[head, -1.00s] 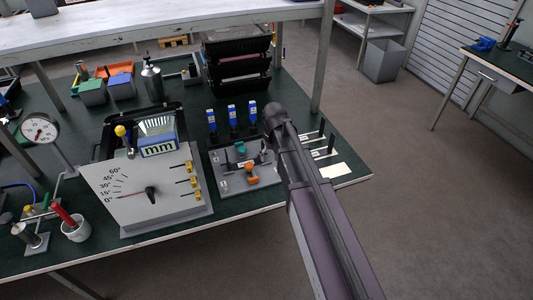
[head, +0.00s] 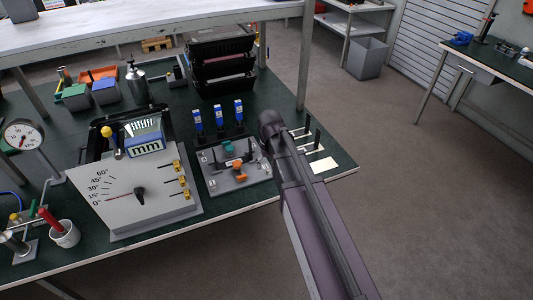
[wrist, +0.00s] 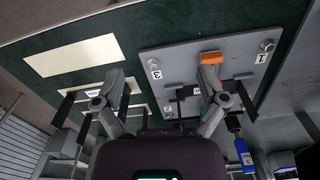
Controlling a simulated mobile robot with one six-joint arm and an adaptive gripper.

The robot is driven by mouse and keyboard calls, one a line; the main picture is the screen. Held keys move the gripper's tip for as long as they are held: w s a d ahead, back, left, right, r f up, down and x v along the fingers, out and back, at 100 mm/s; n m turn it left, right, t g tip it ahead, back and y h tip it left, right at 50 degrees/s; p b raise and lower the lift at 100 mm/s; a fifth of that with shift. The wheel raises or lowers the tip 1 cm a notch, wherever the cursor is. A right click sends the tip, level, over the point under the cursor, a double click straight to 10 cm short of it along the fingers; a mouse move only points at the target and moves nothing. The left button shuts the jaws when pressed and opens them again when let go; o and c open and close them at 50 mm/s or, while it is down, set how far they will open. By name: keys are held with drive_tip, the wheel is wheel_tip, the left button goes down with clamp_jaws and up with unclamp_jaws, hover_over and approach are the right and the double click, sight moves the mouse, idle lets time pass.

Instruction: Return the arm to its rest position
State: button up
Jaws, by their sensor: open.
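My arm (head: 312,215) reaches up from the lower right of the head view, over the right part of the green bench. My gripper is hidden behind the arm in that view. In the wrist view my gripper (wrist: 163,95) is open, its two fingers spread wide with nothing held between them. Beyond the fingers is a grey numbered fixture plate (wrist: 190,60) with an orange toggle part (wrist: 211,58), which lies close to the right finger in the picture. I cannot tell the gap between them. The same plate (head: 255,180) shows left of my arm in the head view.
Left of the plate stands a tilted grey angle-scale box (head: 115,205). Blue-labelled bottles (head: 219,116) stand behind the plate, black trays (head: 222,65) further back. Floor on the right is open.

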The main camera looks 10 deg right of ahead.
drive_tip(key=s+d+m, duration=0.1)
drive_tip(key=s+d, duration=0.6)
drive_tip(key=s, duration=0.4)
drive_tip(key=shift+s+d, duration=0.2)
drive_tip(key=shift+s, duration=0.2)
